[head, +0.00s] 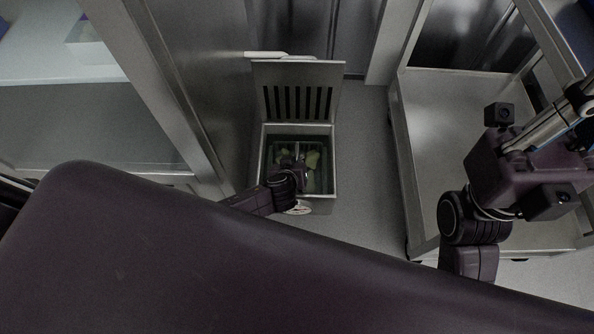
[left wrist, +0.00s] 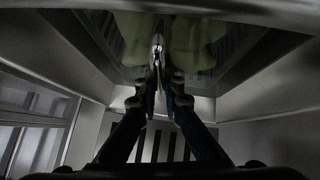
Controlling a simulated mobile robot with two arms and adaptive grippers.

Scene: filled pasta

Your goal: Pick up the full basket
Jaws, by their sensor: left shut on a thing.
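The basket (head: 321,180) looks dark green and sits inside an open steel box in the head view. It holds pale yellow-green pieces (head: 313,159). My left gripper (head: 300,163) reaches down over the middle of the basket. In the left wrist view, the fingers (left wrist: 160,82) are closed together on a thin, shiny upright part, which seems to belong to the basket. Pale pieces (left wrist: 196,42) show on both sides of it. My own gripper and wrist hide part of the basket. My right arm is at the right of the head view, but its fingers are not seen.
The steel box (head: 331,188) has its slotted lid (head: 300,90) standing open at the back. A steel cabinet wall stands close on the left. A metal shelf cart (head: 425,130) stands to the right, with a strip of clear floor (head: 365,150) between.

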